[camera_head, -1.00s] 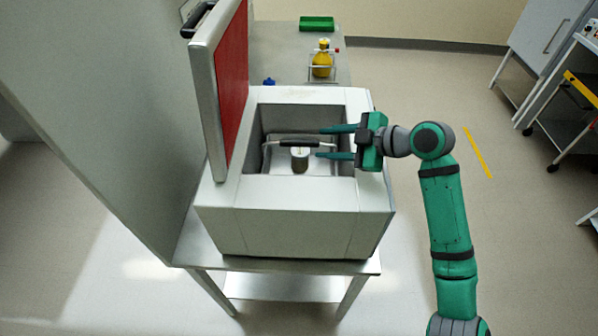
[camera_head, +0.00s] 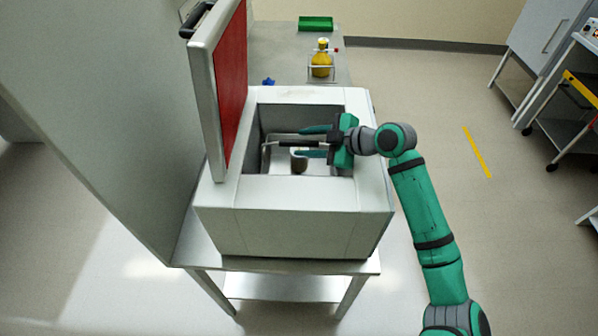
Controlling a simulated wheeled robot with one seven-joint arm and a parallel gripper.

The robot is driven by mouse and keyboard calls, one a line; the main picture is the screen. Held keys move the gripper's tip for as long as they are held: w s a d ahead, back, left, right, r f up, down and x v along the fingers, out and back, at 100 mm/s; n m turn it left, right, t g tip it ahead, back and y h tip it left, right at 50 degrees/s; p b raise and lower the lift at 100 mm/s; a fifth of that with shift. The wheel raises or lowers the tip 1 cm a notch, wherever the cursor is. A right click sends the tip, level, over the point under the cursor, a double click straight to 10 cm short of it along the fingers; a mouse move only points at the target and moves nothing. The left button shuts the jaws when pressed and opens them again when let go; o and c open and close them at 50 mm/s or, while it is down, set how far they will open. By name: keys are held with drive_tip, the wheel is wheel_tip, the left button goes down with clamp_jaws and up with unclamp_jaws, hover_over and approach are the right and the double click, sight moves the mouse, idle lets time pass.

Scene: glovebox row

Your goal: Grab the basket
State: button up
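The basket (camera_head: 284,144) sits inside the open white box (camera_head: 290,192); its raised handle, with a dark grip, runs left to right across the opening. A small dark cylinder with a pale top (camera_head: 299,162) shows below the handle, partly hidden by a finger. My gripper (camera_head: 300,142) reaches in from the right over the box opening. Its two green fingers are apart, one on the far side and one on the near side of the handle grip. I cannot tell whether they touch it.
The box's red-lined lid (camera_head: 233,85) stands open at the left. The box rests on a metal table (camera_head: 285,265). Behind are a yellow flask (camera_head: 321,62) in a stand and a green tray (camera_head: 316,23).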

clamp_jaws()
idle(1.2)
